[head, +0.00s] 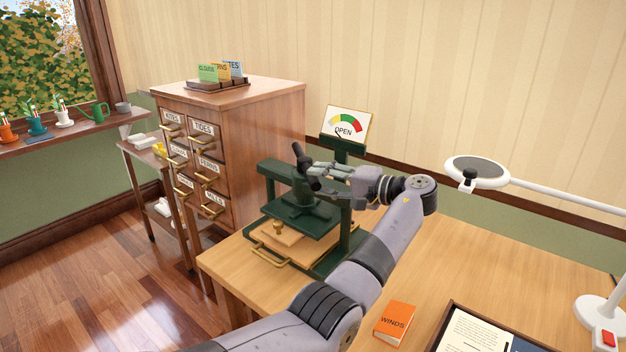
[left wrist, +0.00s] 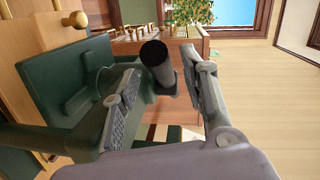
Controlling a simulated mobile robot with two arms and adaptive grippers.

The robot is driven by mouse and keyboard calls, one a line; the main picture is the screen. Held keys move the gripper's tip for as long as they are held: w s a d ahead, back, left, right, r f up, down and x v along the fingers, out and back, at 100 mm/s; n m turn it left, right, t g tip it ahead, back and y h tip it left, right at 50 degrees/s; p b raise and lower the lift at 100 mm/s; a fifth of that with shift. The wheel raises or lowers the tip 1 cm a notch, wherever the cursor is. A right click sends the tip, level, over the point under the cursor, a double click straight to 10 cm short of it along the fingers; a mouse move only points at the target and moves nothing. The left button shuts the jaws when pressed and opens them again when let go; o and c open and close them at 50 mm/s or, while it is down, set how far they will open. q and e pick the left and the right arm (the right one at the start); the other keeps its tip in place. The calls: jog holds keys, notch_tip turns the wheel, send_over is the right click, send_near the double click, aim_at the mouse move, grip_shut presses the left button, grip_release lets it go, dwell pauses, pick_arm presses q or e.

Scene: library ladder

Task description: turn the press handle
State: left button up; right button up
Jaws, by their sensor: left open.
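The dark green press (head: 271,180) stands on the wooden table, with a brass-handled wooden board (head: 282,238) under its plate. The black press handle (head: 300,157) sticks up at the top of the press; in the left wrist view its dark grip (left wrist: 157,62) appears between my fingers. My left gripper (head: 318,172) reaches in from the right side of the press, at the handle. It is open, with one finger on each side of the grip in the left wrist view (left wrist: 163,78); contact cannot be told. My right gripper is not in view.
A wooden drawer cabinet (head: 268,120) with brass pulls stands behind and left of the press. An orange WINDS book (head: 394,321), a framed tray (head: 452,314) and a white magnifier lamp (head: 541,191) are to the right. The table right of the press is mostly clear.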

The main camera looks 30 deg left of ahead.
pick_arm(q)
jog(key=d+r, duration=0.1)
jog(key=d, duration=0.7)
jog(key=shift+d+r, duration=0.15)
jog(key=shift+d, duration=0.2)
jog(key=shift+w, duration=0.1)
jog(key=shift+c, duration=0.2)
